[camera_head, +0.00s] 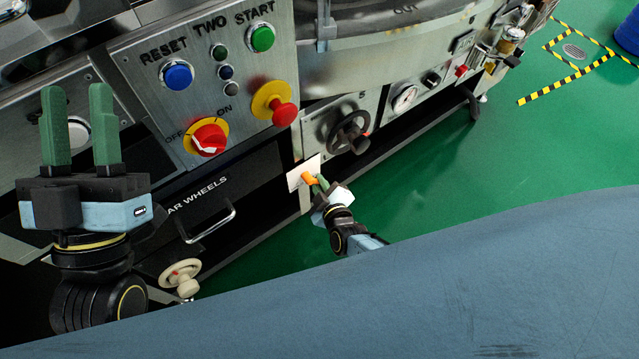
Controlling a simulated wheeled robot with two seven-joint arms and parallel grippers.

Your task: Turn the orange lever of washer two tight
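The orange lever (308,178) shows as a small orange piece on a white plate (299,172) low on the washer, below the black handwheel. My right gripper (318,182) is at the lever, its green fingertips touching or very close to it. The fingers partly hide the lever, and I cannot tell whether they are closed on it. My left gripper (78,95) is raised in front of the panel at the left. Its two green fingers point up, apart, with nothing between them.
The control panel marked TWO (205,85) carries a blue button (177,76), a green button (261,38), a red rotary switch (208,140) and a red emergency stop (284,114). A black handwheel (349,131) and a cream handwheel (181,275) stick out. Green floor (520,150) is clear at right.

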